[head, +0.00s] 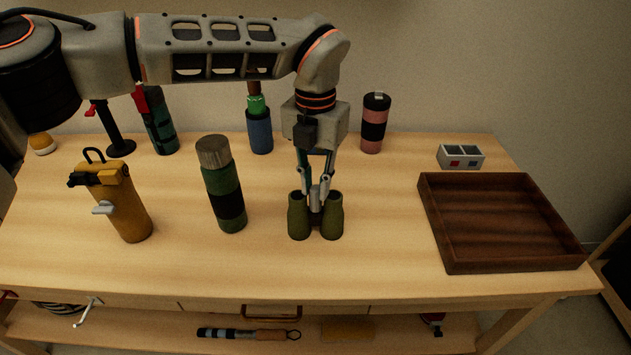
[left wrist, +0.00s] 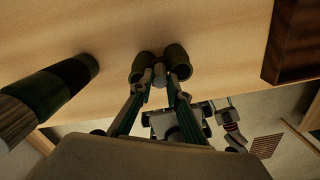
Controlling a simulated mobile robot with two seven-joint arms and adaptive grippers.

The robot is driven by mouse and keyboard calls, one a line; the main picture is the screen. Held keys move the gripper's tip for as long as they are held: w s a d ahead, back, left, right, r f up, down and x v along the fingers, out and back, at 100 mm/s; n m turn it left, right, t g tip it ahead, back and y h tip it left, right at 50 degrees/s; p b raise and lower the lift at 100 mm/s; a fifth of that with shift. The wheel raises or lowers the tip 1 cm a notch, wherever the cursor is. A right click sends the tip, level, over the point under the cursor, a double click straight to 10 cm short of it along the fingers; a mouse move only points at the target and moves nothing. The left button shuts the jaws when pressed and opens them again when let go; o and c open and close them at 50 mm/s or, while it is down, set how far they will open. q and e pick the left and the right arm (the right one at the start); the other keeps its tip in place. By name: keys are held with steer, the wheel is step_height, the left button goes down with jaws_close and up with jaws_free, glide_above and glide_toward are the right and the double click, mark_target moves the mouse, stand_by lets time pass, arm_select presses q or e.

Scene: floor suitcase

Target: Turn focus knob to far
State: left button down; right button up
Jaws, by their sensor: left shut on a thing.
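Green binoculars (head: 334,216) stand upright on the wooden table, right of its middle. They also show in the left wrist view (left wrist: 178,60). A small grey focus knob (head: 315,197) sits between the two barrels at the top; it also shows in the left wrist view (left wrist: 159,76). My left gripper (head: 314,188) points down from above and is shut on the focus knob, its fingers on either side of it. The fingertips partly cover the knob, so its turn position cannot be read. My right gripper is not in view.
A green bottle (head: 223,187) stands left of the binoculars, and a yellow bottle (head: 127,207) farther left. A brown tray (head: 440,238) lies to the right. Behind stand a blue bottle (head: 259,131), a pink tumbler (head: 374,124) and a small grey box (head: 461,156).

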arm_select(q)
steer(key=shift+r+m+p, duration=0.2)
steer(key=shift+m+p, duration=0.25)
steer(key=shift+m, duration=0.25)
steer(key=shift+m+p, duration=0.5)
steer(key=shift+m, duration=0.3)
steer(key=m+p, duration=0.1)
steer(key=m, duration=0.1)
steer(key=shift+m, duration=0.4)
steer(key=m+p, duration=0.1)
steer(key=m, duration=0.1)
steer(key=shift+f+m, duration=0.1)
steer(key=shift+m, duration=0.2)
steer(key=shift+m+p, duration=0.5)
steer(key=shift+m, duration=0.5)
steer(key=m+p, duration=0.1)
steer(key=m, duration=0.2)
steer(key=shift+f+m, duration=0.1)
steer(key=shift+m, duration=1.1)
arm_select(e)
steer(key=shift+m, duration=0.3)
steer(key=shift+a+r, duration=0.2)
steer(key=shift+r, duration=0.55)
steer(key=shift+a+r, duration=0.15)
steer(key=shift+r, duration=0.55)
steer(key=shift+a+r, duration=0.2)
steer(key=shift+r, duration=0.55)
